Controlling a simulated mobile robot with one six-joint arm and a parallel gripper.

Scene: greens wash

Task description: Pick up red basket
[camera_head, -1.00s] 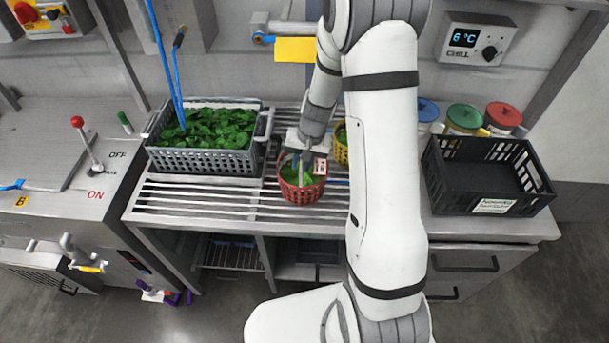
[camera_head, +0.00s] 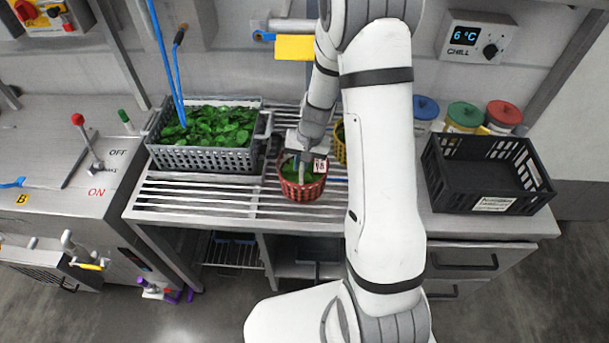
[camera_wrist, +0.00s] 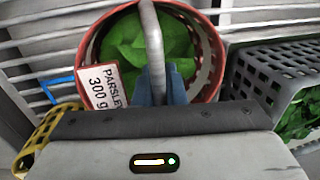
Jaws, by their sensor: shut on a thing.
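The red basket (camera_head: 302,187) stands on the slatted steel rack, with green leaves inside and a white tag on its rim. In the wrist view the red basket (camera_wrist: 212,50) shows its round rim, a grey handle arching over the leaves, and a tag reading "PARSLEY 300 g". My gripper (camera_head: 303,160) is over the basket, pointing down. In the wrist view my gripper (camera_wrist: 161,86) has its blue-grey fingertips closed on the handle. The basket looks upright; I cannot tell whether it touches the slats.
A grey crate of leaves (camera_head: 205,160) stands close on the left. A yellow basket (camera_head: 341,142) is just behind on the right, partly hidden by my arm. A black empty crate (camera_head: 489,205) is at the right, before several lidded jars. Slats in front are bare.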

